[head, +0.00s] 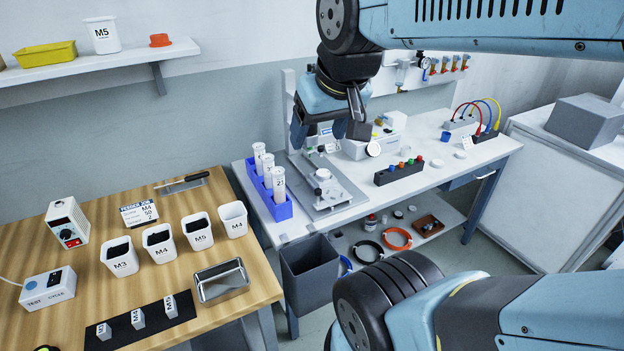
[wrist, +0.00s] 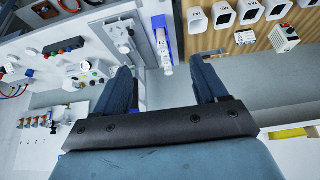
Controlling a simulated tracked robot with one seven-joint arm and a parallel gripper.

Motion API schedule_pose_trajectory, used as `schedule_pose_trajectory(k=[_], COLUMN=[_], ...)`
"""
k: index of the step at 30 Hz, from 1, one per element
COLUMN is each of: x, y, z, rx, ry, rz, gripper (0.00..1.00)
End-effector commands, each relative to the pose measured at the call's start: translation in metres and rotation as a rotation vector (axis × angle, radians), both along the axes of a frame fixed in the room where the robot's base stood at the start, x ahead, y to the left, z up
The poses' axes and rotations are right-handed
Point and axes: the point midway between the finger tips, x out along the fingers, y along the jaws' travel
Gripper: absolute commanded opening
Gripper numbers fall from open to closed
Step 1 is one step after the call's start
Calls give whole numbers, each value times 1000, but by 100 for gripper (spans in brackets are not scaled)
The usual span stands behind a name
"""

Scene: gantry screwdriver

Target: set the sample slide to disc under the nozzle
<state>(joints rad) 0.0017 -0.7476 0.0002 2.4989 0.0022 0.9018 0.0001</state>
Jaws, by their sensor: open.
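The gantry machine (head: 349,193) stands on the white bench, with a grey base plate and a carriage on it. A small white round part (head: 323,174) sits on the carriage; I cannot tell whether it is the disc. My gripper (head: 325,131) is open and empty, above and in front of the machine's back part. Its two fingers stand wide apart in the wrist view (wrist: 163,85). My gripper and arm hide the nozzle area, and the sample slide's setting cannot be read.
A blue rack (head: 268,203) with white tubes stands left of the machine. A black box with coloured buttons (head: 399,173) is to its right, and a white instrument (head: 365,146) behind. A wooden table (head: 205,262) with labelled bins is at left. A grey bin (head: 310,272) stands below the bench.

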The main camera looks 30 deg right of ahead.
Motion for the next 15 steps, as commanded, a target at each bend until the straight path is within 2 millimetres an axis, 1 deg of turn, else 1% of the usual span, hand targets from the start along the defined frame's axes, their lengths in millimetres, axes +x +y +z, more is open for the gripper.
schedule_pose_trajectory(k=[1, 6, 15], x=[2, 14, 47], y=[0, -2, -11], z=[-1, -14, -53], rx=[5, 55, 223], ry=[10, 98, 330], rz=[-7, -67, -238], gripper=[67, 51, 50])
